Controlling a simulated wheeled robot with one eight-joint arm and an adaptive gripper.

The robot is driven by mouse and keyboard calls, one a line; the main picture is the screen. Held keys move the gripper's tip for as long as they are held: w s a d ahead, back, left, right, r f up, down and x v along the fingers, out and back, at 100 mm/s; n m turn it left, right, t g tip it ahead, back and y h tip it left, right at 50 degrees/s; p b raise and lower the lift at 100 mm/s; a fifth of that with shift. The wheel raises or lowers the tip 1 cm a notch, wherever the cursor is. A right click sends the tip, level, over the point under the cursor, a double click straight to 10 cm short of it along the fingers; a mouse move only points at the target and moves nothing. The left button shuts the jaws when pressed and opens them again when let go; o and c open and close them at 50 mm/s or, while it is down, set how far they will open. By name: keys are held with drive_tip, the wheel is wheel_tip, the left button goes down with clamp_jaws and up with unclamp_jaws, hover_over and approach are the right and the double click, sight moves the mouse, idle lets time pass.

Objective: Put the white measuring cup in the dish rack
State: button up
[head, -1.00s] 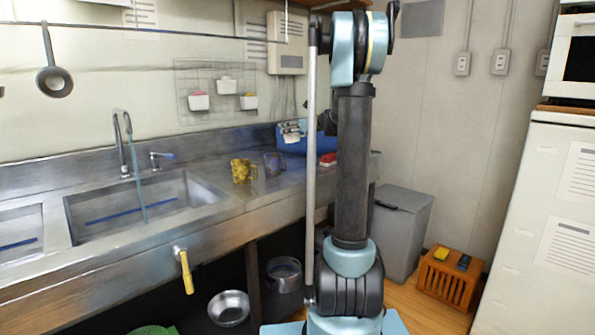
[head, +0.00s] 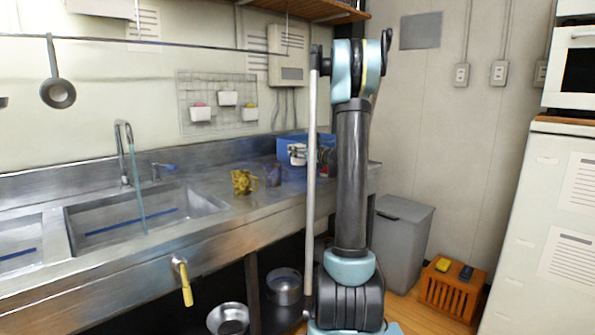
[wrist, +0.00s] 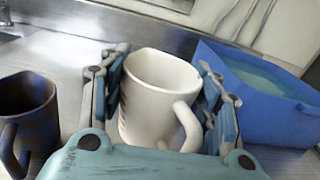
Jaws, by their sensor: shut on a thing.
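The white measuring cup (wrist: 155,100) is upright between the two fingers of my gripper (wrist: 160,95) in the wrist view, its handle toward the camera. The gripper is shut on the cup's sides. In the head view the cup (head: 297,153) is a small white shape at my gripper (head: 308,155), in front of a blue open-topped container (head: 285,143). That container, perhaps the dish rack, also shows right of the cup in the wrist view (wrist: 275,112). The cup is outside it there. Whether the cup touches the counter is unclear.
A dark brown-blue mug (wrist: 28,110) stands left of my gripper; it shows in the head view (head: 273,174) beside a yellow patterned mug (head: 243,181). The sink (head: 140,215) is further left. The counter's back wall is close behind.

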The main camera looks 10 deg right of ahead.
sight(299, 163)
drive_tip(key=shift+f, duration=3.1)
drive_tip(key=shift+f, duration=0.2)
drive_tip(key=o, duration=1.3)
